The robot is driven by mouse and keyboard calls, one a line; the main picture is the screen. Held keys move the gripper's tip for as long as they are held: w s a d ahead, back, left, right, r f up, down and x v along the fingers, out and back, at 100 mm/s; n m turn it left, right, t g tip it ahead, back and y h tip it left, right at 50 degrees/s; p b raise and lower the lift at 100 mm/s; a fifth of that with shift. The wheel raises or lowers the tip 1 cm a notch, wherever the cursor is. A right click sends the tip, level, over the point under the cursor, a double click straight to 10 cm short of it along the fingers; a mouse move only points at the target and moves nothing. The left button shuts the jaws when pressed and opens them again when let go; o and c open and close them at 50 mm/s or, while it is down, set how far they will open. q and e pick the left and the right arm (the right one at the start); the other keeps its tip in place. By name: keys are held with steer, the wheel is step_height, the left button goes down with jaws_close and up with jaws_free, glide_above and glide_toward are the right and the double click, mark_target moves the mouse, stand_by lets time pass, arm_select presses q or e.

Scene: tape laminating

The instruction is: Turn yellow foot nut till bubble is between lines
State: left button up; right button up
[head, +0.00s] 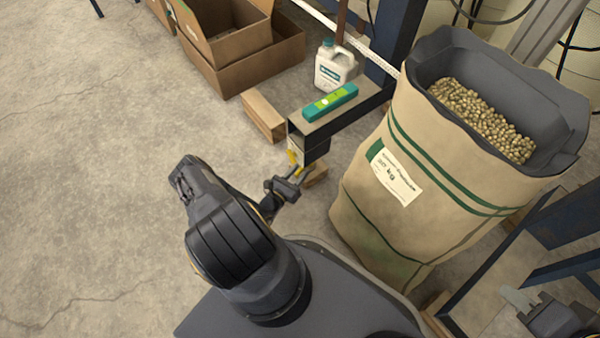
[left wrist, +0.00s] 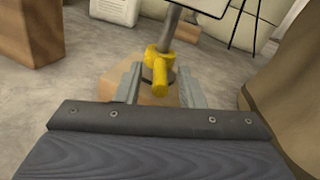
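The yellow foot nut (head: 293,157) sits under the end of the dark steel beam (head: 318,126). In the left wrist view the nut (left wrist: 158,62) is on a grey threaded rod, with a stubby yellow arm pointing toward me. My left gripper (head: 298,174) is at the nut. Its two fingers (left wrist: 160,90) are apart, one on each side of the nut's lower part; I cannot tell whether they touch it. A green spirit level (head: 330,102) lies on the beam; its bubble is too small to read. My right gripper (head: 518,299) is at the lower right, far from the nut.
A large sack of pellets (head: 400,205) stands close to the right of the beam. A white jug (head: 334,65), a wooden block (head: 263,115) and cardboard boxes (head: 250,70) stand behind. A wooden block (head: 316,173) is under the foot. The floor at left is clear.

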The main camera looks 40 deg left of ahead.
arm_select(q)
steer(key=shift+w, duration=0.45)
arm_select(e)
steer(key=shift+f, duration=0.15)
arm_select(q)
jaws_close()
